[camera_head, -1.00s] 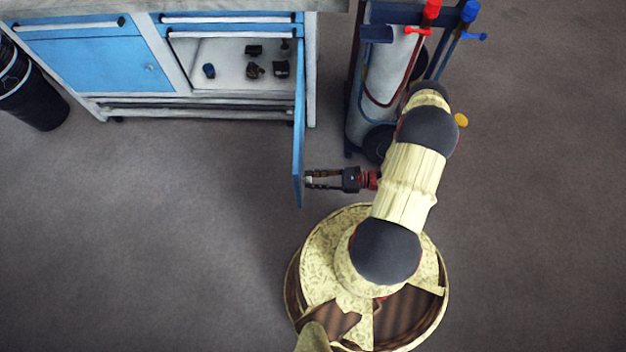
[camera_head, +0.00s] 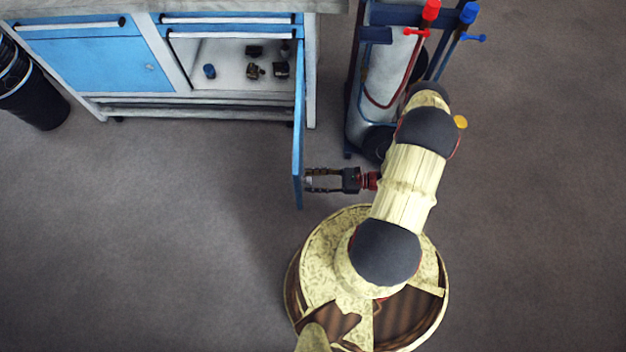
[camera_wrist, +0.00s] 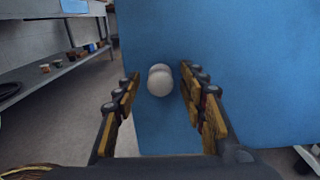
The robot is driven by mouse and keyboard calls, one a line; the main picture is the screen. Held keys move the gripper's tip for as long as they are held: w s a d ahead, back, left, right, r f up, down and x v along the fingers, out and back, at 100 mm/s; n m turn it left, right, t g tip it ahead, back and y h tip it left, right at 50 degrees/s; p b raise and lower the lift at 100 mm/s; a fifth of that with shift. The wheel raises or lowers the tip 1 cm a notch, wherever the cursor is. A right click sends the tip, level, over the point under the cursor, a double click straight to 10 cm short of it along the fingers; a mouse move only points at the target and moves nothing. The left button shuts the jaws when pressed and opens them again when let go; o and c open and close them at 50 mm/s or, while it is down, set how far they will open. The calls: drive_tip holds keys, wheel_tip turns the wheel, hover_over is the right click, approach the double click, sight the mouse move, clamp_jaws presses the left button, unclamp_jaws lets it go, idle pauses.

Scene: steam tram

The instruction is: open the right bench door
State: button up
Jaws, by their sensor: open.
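The right bench door (camera_head: 299,130) is blue and stands swung far out from the workbench, seen nearly edge-on in the head view. Its face fills much of the wrist view (camera_wrist: 240,70). A pale round knob (camera_wrist: 160,80) sticks out from that face. My gripper (camera_head: 310,180) is at the door's right side near its free end. In the wrist view my gripper (camera_wrist: 160,86) is open, with one finger on each side of the knob and gaps between. The knob is hidden in the head view.
The open compartment (camera_head: 225,75) holds several small dark parts and a blue one. The left bench door (camera_head: 85,65) is shut. Gas cylinders on a trolley (camera_head: 375,110) stand right of the bench. A black bin (camera_head: 30,90) is at far left. The floor left of the door is clear.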

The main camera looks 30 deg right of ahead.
drive_tip(key=v, duration=1.2)
drive_tip(key=shift+f, duration=0.1)
